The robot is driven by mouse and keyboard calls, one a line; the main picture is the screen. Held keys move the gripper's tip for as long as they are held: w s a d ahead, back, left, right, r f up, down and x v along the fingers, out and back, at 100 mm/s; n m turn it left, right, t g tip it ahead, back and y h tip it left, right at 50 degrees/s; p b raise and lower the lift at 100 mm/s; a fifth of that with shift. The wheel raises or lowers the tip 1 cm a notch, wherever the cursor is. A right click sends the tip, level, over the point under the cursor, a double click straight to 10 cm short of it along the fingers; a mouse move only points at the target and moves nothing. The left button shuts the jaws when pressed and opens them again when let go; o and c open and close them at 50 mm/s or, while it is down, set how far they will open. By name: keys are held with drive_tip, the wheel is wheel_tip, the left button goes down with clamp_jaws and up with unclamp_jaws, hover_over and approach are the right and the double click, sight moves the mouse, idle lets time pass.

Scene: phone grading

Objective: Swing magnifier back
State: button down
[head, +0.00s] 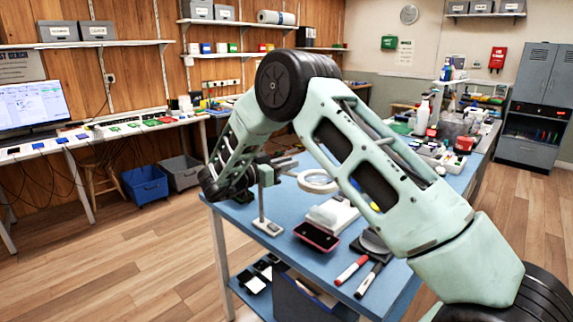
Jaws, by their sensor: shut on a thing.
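The magnifier has a pale ring lens (318,181) on a side arm, carried by an upright post (262,205) on a light base (268,227). It stands near the left edge of the blue bench, with the ring out to the right. My gripper (284,164) reaches in from the left at the height of the magnifier's arm and is shut on it. The exact contact is small and partly hidden by the post and my wrist.
Bottles and tools crowd the bench's far end. Open floor lies left of the bench (219,206).

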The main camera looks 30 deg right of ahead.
drive_tip(key=c, duration=1.4)
unclamp_jaws()
drive_tip(key=shift+a, duration=0.1)
drive_tip(key=a+b, duration=0.3)
drive_tip(key=a, duration=1.4)
drive_tip(key=shift+s+a, duration=0.15)
drive_tip(key=shift+s, duration=0.05)
